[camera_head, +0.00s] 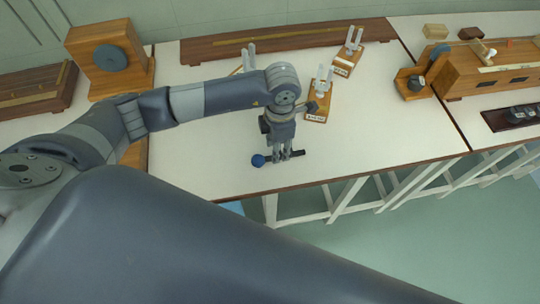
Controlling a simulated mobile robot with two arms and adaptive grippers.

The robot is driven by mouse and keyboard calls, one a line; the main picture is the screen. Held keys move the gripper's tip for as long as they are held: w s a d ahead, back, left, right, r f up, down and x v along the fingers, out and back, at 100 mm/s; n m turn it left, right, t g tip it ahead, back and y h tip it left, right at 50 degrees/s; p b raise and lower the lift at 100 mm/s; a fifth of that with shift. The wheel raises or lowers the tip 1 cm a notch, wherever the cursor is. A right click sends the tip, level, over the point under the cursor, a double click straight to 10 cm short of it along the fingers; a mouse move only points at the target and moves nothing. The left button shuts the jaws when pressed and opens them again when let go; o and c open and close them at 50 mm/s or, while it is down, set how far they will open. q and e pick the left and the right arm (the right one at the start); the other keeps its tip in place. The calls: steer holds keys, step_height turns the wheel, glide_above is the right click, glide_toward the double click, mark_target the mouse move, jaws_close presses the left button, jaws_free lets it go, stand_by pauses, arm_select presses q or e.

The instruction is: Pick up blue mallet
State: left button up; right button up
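The blue mallet lies on the white bench top near its front edge. Its round blue head (258,160) points left and its dark handle (298,153) runs to the right. My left gripper (283,156) points down at the mallet's handle, just right of the head. Its fingers overlap the handle in the view and hide part of it. I cannot tell whether they are closed on it or only around it. My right gripper is not in view.
Wooden stands with white prongs (320,94) (348,52) stand behind the gripper. A long wooden board (290,40) lies at the back. A wooden block with a grey disc (110,50) is at left. Wooden apparatus (485,68) fills the right bench. White surface right of the mallet is clear.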

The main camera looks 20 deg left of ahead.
arm_select(q)
steer(key=shift+s+f, duration=0.2)
steer(key=shift+f, duration=1.5)
steer(key=shift+c, duration=0.2)
jaws_close()
steer(key=shift+r, duration=0.1)
